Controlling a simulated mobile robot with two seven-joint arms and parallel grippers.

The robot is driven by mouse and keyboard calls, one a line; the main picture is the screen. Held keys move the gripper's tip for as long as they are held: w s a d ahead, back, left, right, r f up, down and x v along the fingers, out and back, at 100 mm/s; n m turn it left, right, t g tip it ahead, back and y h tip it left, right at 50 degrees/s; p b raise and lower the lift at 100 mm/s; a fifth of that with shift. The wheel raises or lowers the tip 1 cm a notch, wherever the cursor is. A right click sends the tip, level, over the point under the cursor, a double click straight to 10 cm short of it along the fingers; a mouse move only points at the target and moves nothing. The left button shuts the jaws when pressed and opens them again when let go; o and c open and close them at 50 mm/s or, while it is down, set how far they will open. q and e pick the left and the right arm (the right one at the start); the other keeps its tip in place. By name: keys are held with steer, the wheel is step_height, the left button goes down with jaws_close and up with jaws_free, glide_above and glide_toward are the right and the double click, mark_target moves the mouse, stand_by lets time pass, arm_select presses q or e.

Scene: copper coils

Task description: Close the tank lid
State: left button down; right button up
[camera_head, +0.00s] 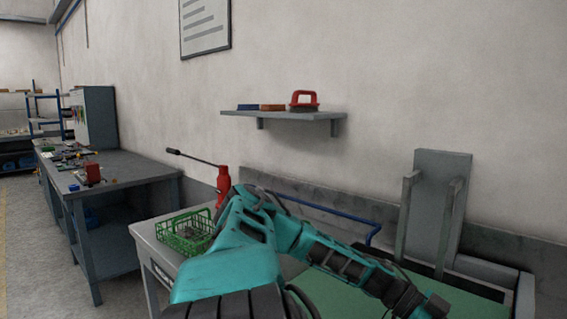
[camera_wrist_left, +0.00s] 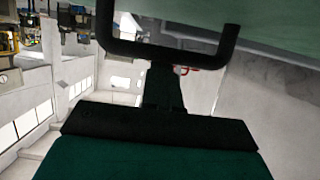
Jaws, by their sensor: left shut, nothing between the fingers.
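A flat green panel (camera_head: 462,305), which looks like the tank lid, lies at the lower right of the head view. Beyond it a dark gap shows inside the tank's grey rim (camera_head: 525,295); how far the lid is open is unclear. My left arm reaches across the panel, and its gripper (camera_head: 432,306) is at the bottom right. My left gripper is shut and empty close to this bar; contact is unclear. My right gripper is out of view.
A grey upright panel with posts (camera_head: 440,190) stands behind the tank. A green wire basket (camera_head: 186,233) and a red bottle-shaped object (camera_head: 223,186) are left of my arm.

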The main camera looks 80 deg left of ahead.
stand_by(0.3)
arm_select(q)
steer(key=shift+r+p, duration=0.5)
steer(key=shift+p, duration=0.1)
steer(key=r+p, duration=0.3)
steer(key=r, duration=0.1)
steer(key=shift+w+d, duration=0.1)
steer(key=shift+w, duration=0.2)
steer(key=s+a+r, duration=0.3)
steer(key=a+r, duration=0.1)
steer(key=r, duration=0.3)
steer(key=shift+s+b, duration=0.25)
steer(key=shift+b, duration=0.2)
steer(key=shift+r, duration=0.1)
